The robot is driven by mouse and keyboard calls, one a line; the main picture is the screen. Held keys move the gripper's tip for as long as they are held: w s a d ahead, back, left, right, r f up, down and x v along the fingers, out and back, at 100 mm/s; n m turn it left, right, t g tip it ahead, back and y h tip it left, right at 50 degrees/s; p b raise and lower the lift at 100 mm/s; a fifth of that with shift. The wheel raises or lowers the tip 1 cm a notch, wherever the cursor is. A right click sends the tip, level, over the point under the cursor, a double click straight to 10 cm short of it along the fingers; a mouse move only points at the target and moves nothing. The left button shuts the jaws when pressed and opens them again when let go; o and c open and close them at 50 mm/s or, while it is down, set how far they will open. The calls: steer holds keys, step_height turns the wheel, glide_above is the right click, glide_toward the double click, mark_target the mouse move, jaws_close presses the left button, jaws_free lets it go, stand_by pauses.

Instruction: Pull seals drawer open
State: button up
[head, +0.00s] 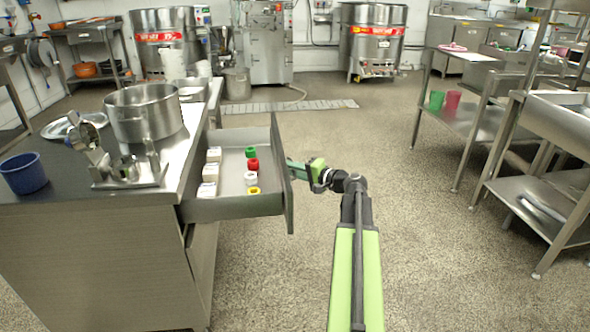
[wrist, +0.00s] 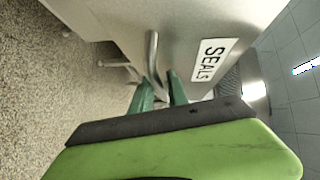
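The seals drawer (head: 232,208) is pulled well out from under the steel worktable in the head view. Its front (wrist: 185,25) fills the upper middle of the wrist view, with a white label (wrist: 209,60) reading SEALS. The bar handle (wrist: 152,55) is on that front, left of the label, and runs down between my green fingertips. My gripper (head: 297,166) is at the outer side of the drawer front; its fingers (wrist: 160,82) are close around the handle and look shut on it. The exact contact is partly hidden.
Green, red, white and yellow seals (head: 252,164) and several white boxes (head: 212,172) lie in the drawer. Open floor (head: 420,240) lies to the right, before steel shelving (head: 560,190).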

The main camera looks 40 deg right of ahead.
steer(key=p+v, duration=0.2)
steer(key=v, duration=1.5)
steer(key=shift+s, duration=0.25)
steer(key=shift+r, duration=0.15)
